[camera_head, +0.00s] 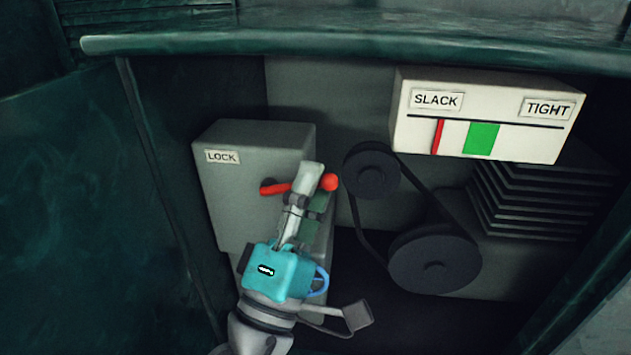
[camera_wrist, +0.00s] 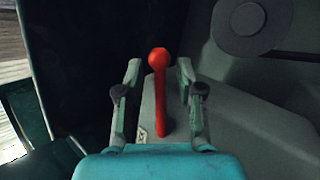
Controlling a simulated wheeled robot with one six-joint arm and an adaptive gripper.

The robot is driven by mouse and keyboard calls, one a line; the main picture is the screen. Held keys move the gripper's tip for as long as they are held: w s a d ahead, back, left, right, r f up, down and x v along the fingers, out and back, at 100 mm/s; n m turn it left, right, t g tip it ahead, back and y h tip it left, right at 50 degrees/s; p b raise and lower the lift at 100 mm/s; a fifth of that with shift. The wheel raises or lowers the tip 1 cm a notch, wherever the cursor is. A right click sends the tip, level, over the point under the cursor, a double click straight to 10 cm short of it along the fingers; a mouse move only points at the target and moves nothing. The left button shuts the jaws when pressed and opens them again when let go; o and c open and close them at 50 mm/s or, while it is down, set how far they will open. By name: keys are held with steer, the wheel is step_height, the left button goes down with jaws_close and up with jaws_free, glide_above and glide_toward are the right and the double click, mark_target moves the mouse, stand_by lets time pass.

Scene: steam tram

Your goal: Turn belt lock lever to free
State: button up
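The belt lock lever (camera_head: 278,188) is red with a round ball end and sticks out to the right from the front of a grey box (camera_head: 225,215). The box has a LOCK label (camera_head: 222,157) at its upper left. My gripper (camera_head: 316,182) is at the lever and hides its middle part in the head view. In the wrist view, my gripper (camera_wrist: 160,72) is open, with the red lever (camera_wrist: 160,100) between its two fingers. Gaps show on both sides of the lever. The ball end lies about level with the fingertips.
A belt (camera_head: 358,215) runs over two dark pulleys to the right of the lever. A white gauge (camera_head: 490,90), marked SLACK and TIGHT, has its red pointer (camera_head: 437,137) left of the green band. A green ledge (camera_head: 330,43) crosses above. Dark side walls enclose the recess.

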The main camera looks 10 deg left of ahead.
steer(key=v, duration=1.1)
